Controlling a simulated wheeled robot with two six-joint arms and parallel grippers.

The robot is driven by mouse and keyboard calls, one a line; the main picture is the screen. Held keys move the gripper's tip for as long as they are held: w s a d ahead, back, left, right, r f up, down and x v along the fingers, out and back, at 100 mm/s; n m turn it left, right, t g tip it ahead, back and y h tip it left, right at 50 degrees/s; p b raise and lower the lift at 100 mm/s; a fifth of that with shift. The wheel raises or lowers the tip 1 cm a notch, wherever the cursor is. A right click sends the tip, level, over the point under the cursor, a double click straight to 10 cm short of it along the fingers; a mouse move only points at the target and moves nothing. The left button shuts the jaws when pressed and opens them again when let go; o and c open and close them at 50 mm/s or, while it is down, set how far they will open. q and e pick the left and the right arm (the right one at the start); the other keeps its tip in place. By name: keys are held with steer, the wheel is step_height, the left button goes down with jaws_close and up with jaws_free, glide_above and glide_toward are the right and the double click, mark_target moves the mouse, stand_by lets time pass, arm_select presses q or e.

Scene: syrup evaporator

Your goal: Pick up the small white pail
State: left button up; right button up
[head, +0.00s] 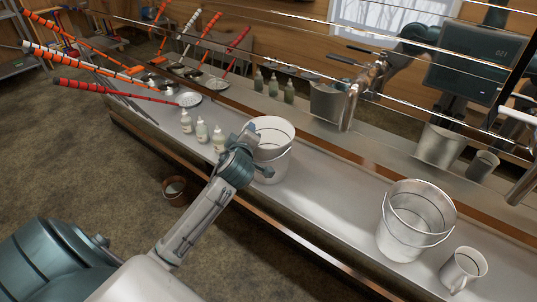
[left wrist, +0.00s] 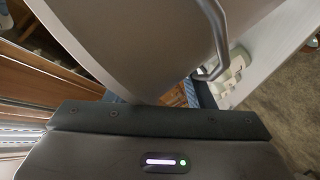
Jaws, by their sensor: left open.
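A small white pail (head: 275,135) stands upright on the metal counter, with a wire bail hanging at its side. My left gripper (head: 256,152) is open at the pail's left side, its fingers overlapping the wall in the head view. In the left wrist view the pail's pale wall (left wrist: 135,45) fills the upper middle, very close, with the grey bail (left wrist: 218,40) beside it. Whether the fingers touch the pail or straddle its wall cannot be told. A second, paler-rimmed metal pail (head: 405,235) stands farther right. My right gripper is not in view.
A brown pot (head: 174,190) is on the floor. A mirror-like backsplash reflects the counter. Counter between the pails is clear.

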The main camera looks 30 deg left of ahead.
arm_select(q)
jaws_close()
steer(key=shift+r, duration=0.1)
stand_by(1.2)
